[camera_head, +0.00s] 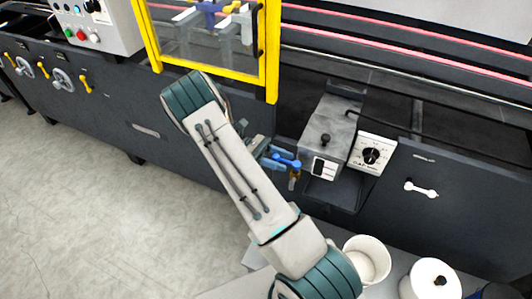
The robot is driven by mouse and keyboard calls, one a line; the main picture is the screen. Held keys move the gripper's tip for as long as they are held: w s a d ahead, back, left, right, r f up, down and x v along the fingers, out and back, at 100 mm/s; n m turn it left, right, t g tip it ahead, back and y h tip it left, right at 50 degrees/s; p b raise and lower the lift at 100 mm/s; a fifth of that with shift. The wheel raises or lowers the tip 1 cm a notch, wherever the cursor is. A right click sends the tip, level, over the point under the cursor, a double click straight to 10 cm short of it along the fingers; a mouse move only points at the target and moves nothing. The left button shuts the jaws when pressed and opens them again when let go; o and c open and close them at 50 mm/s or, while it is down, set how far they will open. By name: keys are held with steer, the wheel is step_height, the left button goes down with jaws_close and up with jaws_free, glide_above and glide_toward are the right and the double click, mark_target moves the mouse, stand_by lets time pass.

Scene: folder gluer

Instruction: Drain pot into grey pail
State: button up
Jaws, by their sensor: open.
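The pot looks to be the grey metal box (326,140) with a black knob on its lid, mounted on the machine's front. A blue-handled valve (284,160) with a brass-coloured spout sticks out from its left side. My gripper (262,147) is mostly hidden behind my arm, just left of the valve, and is open. I cannot tell whether it touches the handle. An open, pale round pail (367,262) stands at the lower right; I cannot tell whether it is the grey pail. No pail shows under the spout, where my arm hides part of the view.
A white control box (372,153) with a black dial sits right of the pot. A white lidded container (432,281) stands right of the pale pail. A yellow-framed guard (271,60) rises behind my arm. The floor (90,210) at left is clear.

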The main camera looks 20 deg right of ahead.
steer(key=v, duration=1.3)
stand_by(0.4)
